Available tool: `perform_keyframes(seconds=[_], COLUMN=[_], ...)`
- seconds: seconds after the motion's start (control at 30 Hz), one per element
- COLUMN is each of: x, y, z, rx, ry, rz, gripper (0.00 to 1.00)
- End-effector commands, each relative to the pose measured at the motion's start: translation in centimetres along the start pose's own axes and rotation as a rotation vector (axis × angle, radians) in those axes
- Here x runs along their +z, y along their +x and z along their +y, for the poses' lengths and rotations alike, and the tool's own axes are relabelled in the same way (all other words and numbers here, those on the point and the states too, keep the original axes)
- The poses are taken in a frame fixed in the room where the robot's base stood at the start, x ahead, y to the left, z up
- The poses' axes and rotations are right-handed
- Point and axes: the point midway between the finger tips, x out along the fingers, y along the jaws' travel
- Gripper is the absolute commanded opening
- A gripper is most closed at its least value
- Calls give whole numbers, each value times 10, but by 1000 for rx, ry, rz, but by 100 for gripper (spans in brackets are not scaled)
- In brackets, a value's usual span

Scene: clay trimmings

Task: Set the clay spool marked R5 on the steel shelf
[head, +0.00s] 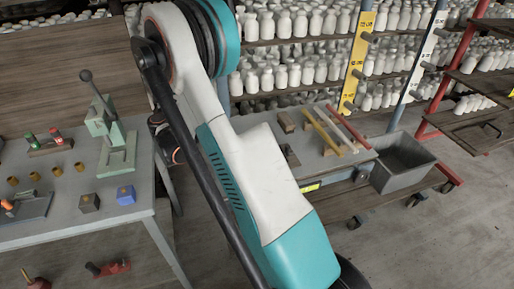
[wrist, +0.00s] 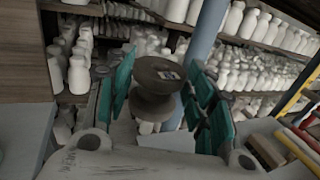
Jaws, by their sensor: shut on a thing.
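A brown clay spool (wrist: 153,72) is between the teal pads of my gripper (wrist: 160,98) in the wrist view, and the gripper is shut on it. The spool has wide round ends and a narrower waist, and looks tilted. The head view does not show the spool or gripper, only my arm in front. Racks with shelves (head: 300,88) of white bottles stand behind; a red-posted rack (head: 468,80) is at the right. I cannot tell which is the steel shelf.
A grey workbench (head: 60,225) at the left holds a green press (head: 112,140), small blocks and spools. A low wheeled cart (head: 340,160) carries wooden bars and a grey bin (head: 402,165). Open floor (head: 440,240) lies at the right front.

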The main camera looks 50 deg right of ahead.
Motion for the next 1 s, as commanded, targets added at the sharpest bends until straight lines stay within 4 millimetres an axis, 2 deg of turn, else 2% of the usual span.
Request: perform_keyframes(seconds=[0.03, 0.1, 0.2, 0.33, 0.47, 1.0], x=[-8, -14, -20, -25, -36, -161], y=[17, 33, 48, 57, 59, 58], z=[-21, -48, -79, -103, -112, -112], rx=[-81, -188, -311, -409, -443, -442], ry=[-1, -1, -1, -2, -1, -1], rz=[0, 0, 1, 2, 2, 2], gripper=[18, 18, 18, 18, 18, 18])
